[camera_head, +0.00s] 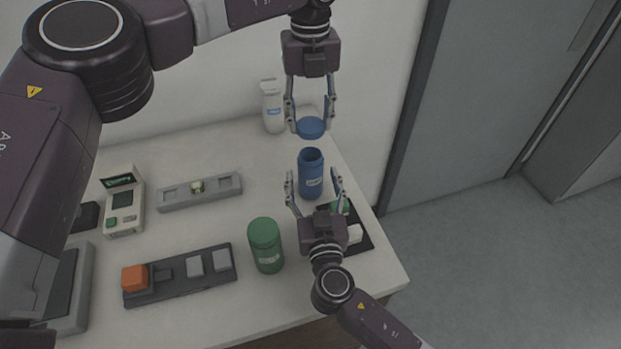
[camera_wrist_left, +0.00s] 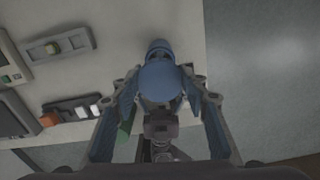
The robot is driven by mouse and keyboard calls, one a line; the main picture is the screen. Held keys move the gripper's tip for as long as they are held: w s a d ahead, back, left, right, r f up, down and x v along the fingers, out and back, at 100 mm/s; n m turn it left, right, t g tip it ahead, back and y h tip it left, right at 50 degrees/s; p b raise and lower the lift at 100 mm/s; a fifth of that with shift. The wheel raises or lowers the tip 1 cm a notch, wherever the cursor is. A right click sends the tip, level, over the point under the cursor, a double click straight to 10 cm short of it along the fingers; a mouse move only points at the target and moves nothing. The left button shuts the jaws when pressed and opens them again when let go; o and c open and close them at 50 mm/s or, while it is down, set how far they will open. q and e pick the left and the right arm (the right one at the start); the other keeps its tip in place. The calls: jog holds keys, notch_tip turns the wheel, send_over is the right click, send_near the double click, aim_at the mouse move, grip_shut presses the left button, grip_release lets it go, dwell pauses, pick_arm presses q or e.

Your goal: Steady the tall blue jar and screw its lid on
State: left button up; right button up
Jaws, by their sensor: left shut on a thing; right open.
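The tall blue jar (camera_head: 311,175) stands upright and open-topped near the right part of the table; a pale label shows on its front. My left gripper (camera_head: 311,120) is shut on the blue lid (camera_head: 311,128) and holds it above the jar's mouth, with a gap between them. In the left wrist view the lid (camera_wrist_left: 160,80) sits between the fingers and hides most of the jar (camera_wrist_left: 158,47). My right gripper (camera_head: 314,190) is open, with its fingers on either side of the jar's lower part; I cannot tell whether they touch it.
A green jar (camera_head: 266,246) stands left of my right gripper. A white bottle (camera_head: 272,106) stands at the back. A dark tray (camera_head: 366,240) lies behind my right gripper. A grey rack (camera_head: 199,192), a dark rack (camera_head: 180,277) and a small device (camera_head: 123,202) are further left.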

jog(key=shift+w+a, duration=0.15)
jog(key=shift+w, duration=0.75)
jog(key=shift+w+a, duration=0.1)
jog(key=shift+w, duration=0.8)
jog(key=shift+c, duration=0.4)
grip_shut()
pick_arm(q)
jog(key=shift+f, duration=2.45)
jog(key=shift+f, duration=0.9)
jog(key=shift+f, duration=0.6)
